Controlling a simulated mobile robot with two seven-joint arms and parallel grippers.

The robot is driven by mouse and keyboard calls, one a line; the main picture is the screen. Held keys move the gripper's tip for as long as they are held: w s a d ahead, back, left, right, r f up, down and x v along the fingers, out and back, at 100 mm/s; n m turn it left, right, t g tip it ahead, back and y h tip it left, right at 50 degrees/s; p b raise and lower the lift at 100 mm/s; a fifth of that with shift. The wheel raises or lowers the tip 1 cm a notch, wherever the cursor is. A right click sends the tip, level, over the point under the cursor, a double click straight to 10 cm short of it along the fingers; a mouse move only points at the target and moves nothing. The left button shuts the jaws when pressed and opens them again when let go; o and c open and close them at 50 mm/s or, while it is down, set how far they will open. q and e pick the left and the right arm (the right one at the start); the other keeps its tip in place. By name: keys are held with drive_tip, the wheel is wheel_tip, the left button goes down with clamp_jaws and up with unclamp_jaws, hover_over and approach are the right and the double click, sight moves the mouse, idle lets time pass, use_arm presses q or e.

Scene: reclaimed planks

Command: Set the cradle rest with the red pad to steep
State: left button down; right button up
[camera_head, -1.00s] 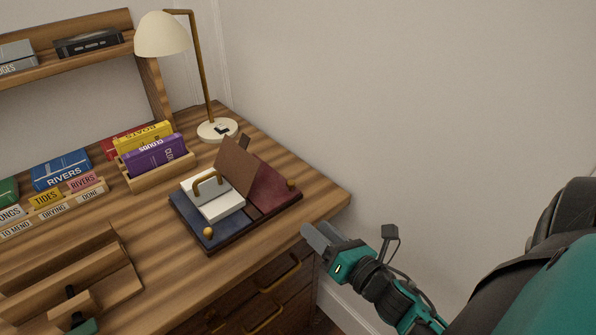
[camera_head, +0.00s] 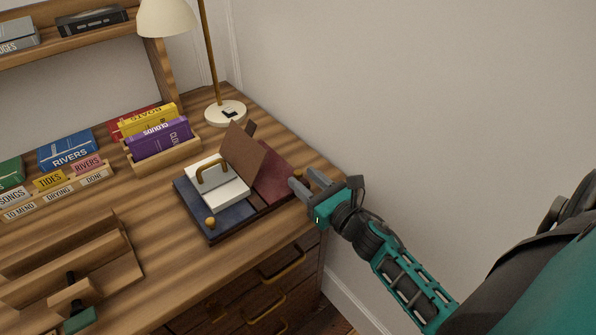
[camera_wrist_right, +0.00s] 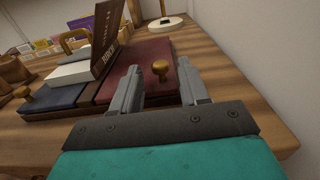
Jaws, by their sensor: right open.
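The book cradle on the desk has a dark red pad (camera_head: 272,183) on its right and a blue pad (camera_head: 232,215) on its left. Both look low and nearly flat. A brass knob (camera_wrist_right: 160,68) is at the red pad's near edge. My right gripper (camera_head: 302,180) is open at that edge; in the right wrist view its fingers lie either side of the knob, apparently empty. A brown book (camera_head: 242,153) stands tilted at the middle of the cradle. A white block with a brass handle (camera_head: 222,184) rests on the blue side. My left gripper is not in view.
A cream lamp (camera_head: 225,113) stands behind the cradle by the wall. A wooden tray of upright books (camera_head: 165,156) is to its left. A wooden stand with a green-handled part (camera_head: 78,318) is at front left. Drawers with brass pulls are below the desk edge.

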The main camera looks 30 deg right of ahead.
sight(301, 176)
drive_tip(key=shift+w+a, duration=0.15)
drive_tip(key=shift+w, duration=1.55)
drive_tip(key=shift+c, duration=0.3)
clamp_jaws()
